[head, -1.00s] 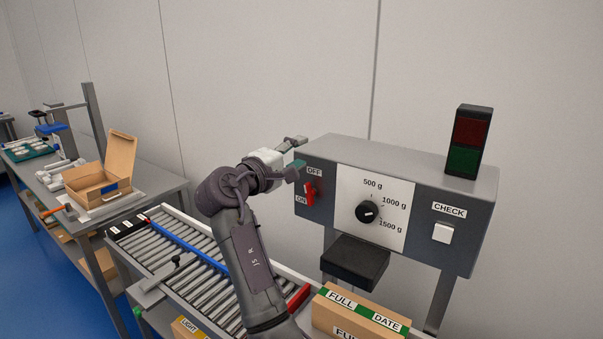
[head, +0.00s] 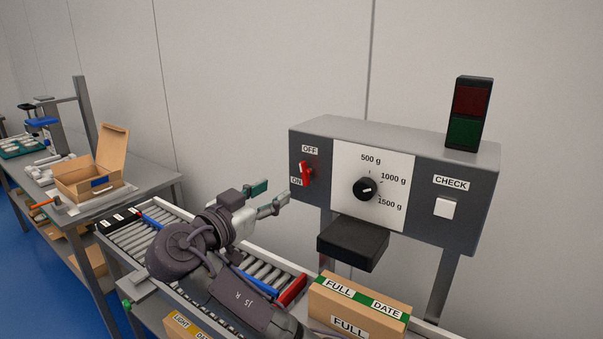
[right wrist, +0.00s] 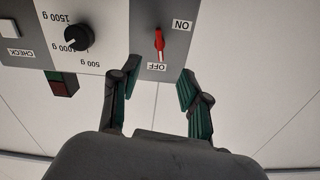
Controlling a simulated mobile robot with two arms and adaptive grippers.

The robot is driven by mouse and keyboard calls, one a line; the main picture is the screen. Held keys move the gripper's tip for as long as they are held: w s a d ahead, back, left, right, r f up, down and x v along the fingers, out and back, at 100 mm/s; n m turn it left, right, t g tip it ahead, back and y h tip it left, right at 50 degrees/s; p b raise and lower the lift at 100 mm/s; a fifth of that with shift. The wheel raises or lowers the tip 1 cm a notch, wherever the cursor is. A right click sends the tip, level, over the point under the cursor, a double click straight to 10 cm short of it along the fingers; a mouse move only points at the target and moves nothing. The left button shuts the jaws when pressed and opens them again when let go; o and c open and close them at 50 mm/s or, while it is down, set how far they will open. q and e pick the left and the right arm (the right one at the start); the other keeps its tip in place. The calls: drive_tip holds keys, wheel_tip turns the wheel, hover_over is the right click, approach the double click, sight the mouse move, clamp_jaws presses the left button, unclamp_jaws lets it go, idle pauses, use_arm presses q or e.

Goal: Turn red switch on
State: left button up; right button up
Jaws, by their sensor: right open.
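The red switch (head: 306,174) is on the left of the grey control box front, between an OFF label above and an ON label at its lower left. In the right wrist view, which is upside down, the red switch (right wrist: 159,40) lies between the ON and OFF labels. I cannot tell for sure which way its lever is set. My right gripper (head: 273,193) is open and empty, left of the switch and slightly lower, apart from it. Its green-padded fingers (right wrist: 160,90) show spread, with the switch beyond the gap. My left gripper is not in view.
The control box carries a black dial (head: 366,189), a white CHECK button (head: 445,208) and a red-green lamp (head: 469,115). A black block (head: 352,243) juts out below. A roller conveyor (head: 262,270) and a FULL DATE carton (head: 358,305) are underneath.

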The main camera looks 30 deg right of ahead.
sight(302, 175)
drive_tip(key=p+x, duration=0.3)
drive_tip(key=x, duration=0.7)
drive_tip(key=shift+r, duration=0.2)
drive_tip(key=shift+w+d+f+p, duration=0.15)
drive_tip(key=shift+w+d+p, duration=0.1)
drive_tip(key=shift+d+p, duration=0.25)
drive_tip(key=shift+d, duration=0.1)
